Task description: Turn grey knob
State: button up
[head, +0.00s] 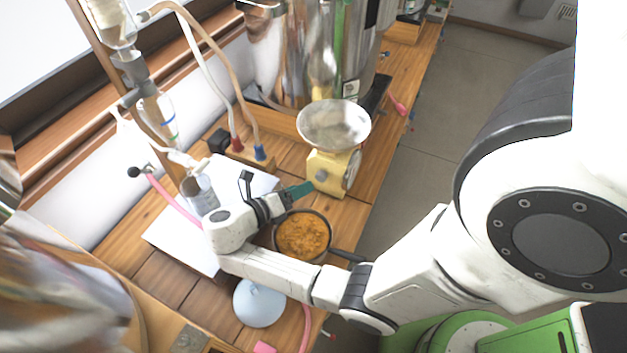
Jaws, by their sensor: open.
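A small grey round knob (321,175) sits on the front of the cream-yellow scale (326,159), below its metal pan (334,124). This looks like the grey knob, though it is small in the head view. My gripper (272,186) is open, to the left of the scale and a little short of the knob. One dark finger points up the picture; the other side is beside a teal piece (298,190), and I cannot tell whether they touch. I see nothing held between the fingers.
A pot of orange food (302,235) stands just below the gripper, its dark handle near my arm. A metal cup (201,194) and white sheet (165,238) are left. A large steel vessel (290,60) stands behind. The table's right edge is close to the scale.

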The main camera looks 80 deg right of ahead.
aim_at(319, 179)
jog(key=x, duration=0.6)
jog(key=shift+s+d+f+p, duration=0.1)
jog(key=shift+s+d+p, duration=0.1)
jog(key=shift+d+p, duration=0.1)
jog(key=shift+c, duration=0.3)
jog(key=c, duration=1)
jog(key=shift+p, duration=0.3)
